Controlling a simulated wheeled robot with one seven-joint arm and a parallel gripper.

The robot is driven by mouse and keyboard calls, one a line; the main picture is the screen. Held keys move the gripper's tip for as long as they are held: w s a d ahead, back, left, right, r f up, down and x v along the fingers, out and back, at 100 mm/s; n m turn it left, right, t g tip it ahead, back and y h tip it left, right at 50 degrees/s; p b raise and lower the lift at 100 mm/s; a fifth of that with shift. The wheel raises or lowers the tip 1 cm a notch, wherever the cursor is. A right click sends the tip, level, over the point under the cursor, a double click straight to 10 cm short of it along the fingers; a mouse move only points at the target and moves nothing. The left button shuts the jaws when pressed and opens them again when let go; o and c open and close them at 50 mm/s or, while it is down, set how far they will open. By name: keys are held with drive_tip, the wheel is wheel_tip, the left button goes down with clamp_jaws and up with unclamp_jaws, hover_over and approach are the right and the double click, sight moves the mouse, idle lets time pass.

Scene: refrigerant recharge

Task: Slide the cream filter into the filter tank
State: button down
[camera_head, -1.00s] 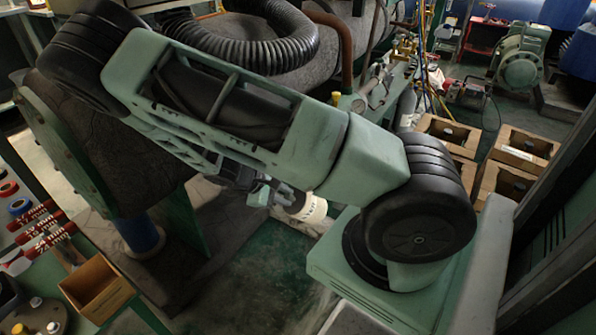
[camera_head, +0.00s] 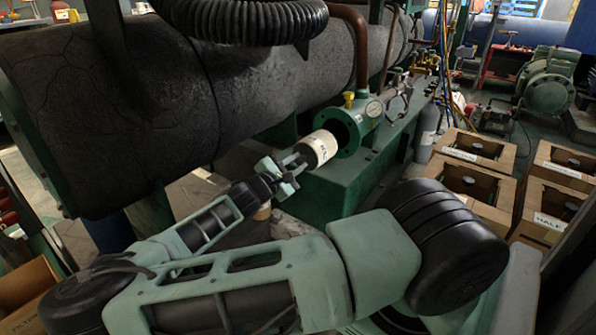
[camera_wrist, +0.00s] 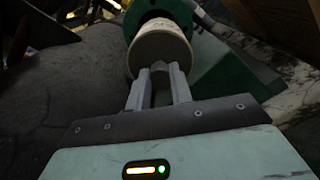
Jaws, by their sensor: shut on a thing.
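The cream filter (camera_head: 318,149) is a short cylinder with dark lettering. My gripper (camera_head: 298,165) is shut on its near end. The filter tank (camera_head: 372,120) is a green flanged cylinder with a dark open mouth facing the filter. The filter lies just in front of this mouth, roughly in line with it and a little low and left in the head view. In the wrist view, the filter (camera_wrist: 160,53) covers much of the green tank rim (camera_wrist: 150,20), ahead of my gripper (camera_wrist: 160,74). I cannot tell whether its far end has entered the mouth.
A green base (camera_head: 330,192) runs under the tank. A gauge (camera_head: 374,108) and a yellow-topped valve (camera_head: 349,99) sit on the tank. A large dark insulated vessel (camera_head: 130,110) fills the left. Several cardboard boxes (camera_head: 470,150) and a grey bottle (camera_head: 427,134) stand right.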

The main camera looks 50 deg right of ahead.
drive_tip(key=shift+w+d+b, duration=0.15)
drive_tip(key=shift+d+b, duration=0.65)
drive_tip(key=shift+d, duration=1.7)
drive_tip(key=shift+d+r, duration=0.1)
drive_tip(key=shift+d, duration=0.1)
drive_tip(key=shift+d, duration=0.1)
